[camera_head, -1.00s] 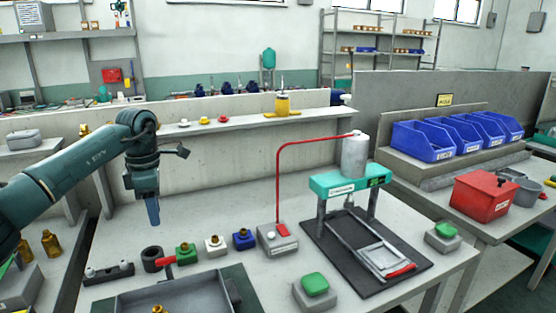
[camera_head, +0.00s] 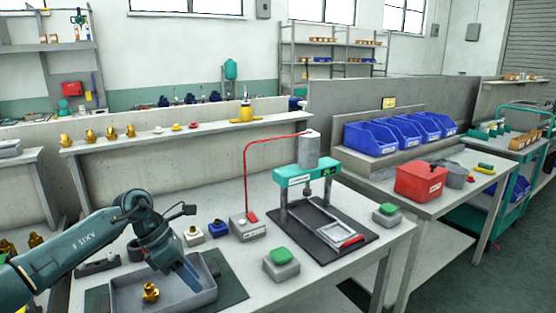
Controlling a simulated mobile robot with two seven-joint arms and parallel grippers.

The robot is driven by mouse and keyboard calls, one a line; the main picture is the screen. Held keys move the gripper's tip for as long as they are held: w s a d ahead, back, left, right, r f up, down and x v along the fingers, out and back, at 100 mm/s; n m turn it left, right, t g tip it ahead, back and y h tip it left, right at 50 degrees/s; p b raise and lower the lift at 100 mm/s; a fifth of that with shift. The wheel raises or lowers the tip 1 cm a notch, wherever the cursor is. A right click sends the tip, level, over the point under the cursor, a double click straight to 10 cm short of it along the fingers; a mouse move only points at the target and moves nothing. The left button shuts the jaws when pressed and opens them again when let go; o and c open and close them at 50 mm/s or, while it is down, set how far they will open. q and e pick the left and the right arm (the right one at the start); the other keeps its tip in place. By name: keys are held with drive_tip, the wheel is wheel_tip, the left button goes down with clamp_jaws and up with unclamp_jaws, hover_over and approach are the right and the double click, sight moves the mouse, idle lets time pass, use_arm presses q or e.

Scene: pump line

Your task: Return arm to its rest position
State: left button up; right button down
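My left arm reaches in from the lower left. Its gripper (camera_head: 190,277) points down over the right part of a grey tray (camera_head: 207,296). The fingers show as one narrow bluish shape, so I cannot tell whether they are open or shut. I see nothing clearly held. A brass fitting (camera_head: 150,292) lies in the tray, left of the gripper and apart from it. My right gripper is not in view.
Blue bins (camera_head: 370,139) and a red box (camera_head: 421,181) stand on the right bench.

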use_arm(q)
drive_tip(key=s+d+n+t+h+p, duration=0.1)
drive_tip(key=s+d+n+h, duration=0.25)
drive_tip(key=d, duration=0.25)
drive_tip(key=s+d+r+n+t+h+p, duration=0.1)
drive_tip(key=s+d+n+t+h, duration=0.15)
drive_tip(key=d+n+h, duration=0.35)
drive_tip(key=s+d+n+t+h, duration=0.1)
drive_tip(key=s+d+n+h, duration=0.2)
drive_tip(key=d, duration=0.4)
drive_tip(key=s+a+f+n+t+y+p, duration=0.1)
drive_tip(key=s+a+f+n+y, duration=0.4)
drive_tip(key=n, duration=0.6)
drive_tip(key=s+a+f+n+t+y+p, duration=0.1)
drive_tip(key=s+a+f+n+t+y, duration=0.2)
drive_tip(key=n, duration=0.8)
drive_tip(key=s+a+f+n+t+y+p, duration=0.1)
drive_tip(key=s+a+f+n+t+y, duration=0.1)
drive_tip(key=s+a+f+n+y, duration=0.4)
drive_tip(key=s+f+n+y, duration=0.1)
drive_tip(key=s+n, duration=0.2)
drive_tip(key=n, duration=0.2)
drive_tip(key=shift+s+a+f, duration=0.2)
drive_tip(key=shift+a, duration=0.15)
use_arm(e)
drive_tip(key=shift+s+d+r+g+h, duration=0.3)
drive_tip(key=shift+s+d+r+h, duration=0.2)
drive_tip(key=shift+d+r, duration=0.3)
